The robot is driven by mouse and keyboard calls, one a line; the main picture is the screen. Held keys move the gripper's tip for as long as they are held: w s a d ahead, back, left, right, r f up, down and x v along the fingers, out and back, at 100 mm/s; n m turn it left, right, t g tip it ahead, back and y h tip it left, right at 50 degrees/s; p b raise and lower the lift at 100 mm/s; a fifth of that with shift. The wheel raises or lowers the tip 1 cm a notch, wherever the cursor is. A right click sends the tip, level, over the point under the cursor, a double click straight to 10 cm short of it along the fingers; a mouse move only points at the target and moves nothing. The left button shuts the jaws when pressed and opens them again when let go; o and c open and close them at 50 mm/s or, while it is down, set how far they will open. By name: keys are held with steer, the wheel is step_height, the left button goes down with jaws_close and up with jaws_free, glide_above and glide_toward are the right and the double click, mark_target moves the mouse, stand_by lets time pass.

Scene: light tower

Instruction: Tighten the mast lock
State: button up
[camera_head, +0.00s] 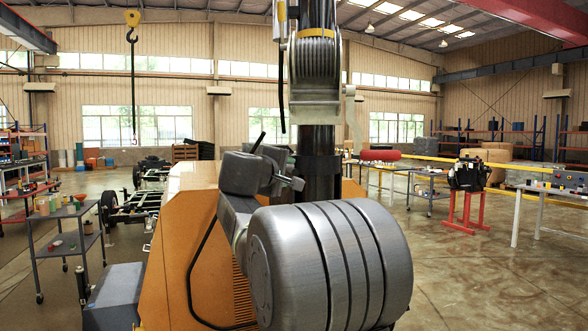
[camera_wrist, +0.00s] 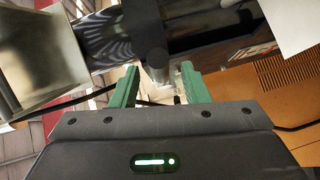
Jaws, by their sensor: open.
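The black mast (camera_head: 318,170) stands upright in the middle of the head view, with a cable winch (camera_head: 315,75) on it. In the head view my arm hides much of the lower mast, and the lock cannot be made out there.
The winch's crank with a red handle (camera_head: 380,155) juts out right of the mast. The orange housing (camera_head: 185,235) lies below and behind my arm. In the wrist view the winch's metal bracket (camera_wrist: 40,60) is close on the left. A grey cart (camera_head: 65,240) stands at the left.

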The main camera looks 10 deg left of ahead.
steer(key=x, duration=0.5)
steer(key=shift+p, duration=0.4)
steer(key=shift+s, duration=0.1)
jaws_close()
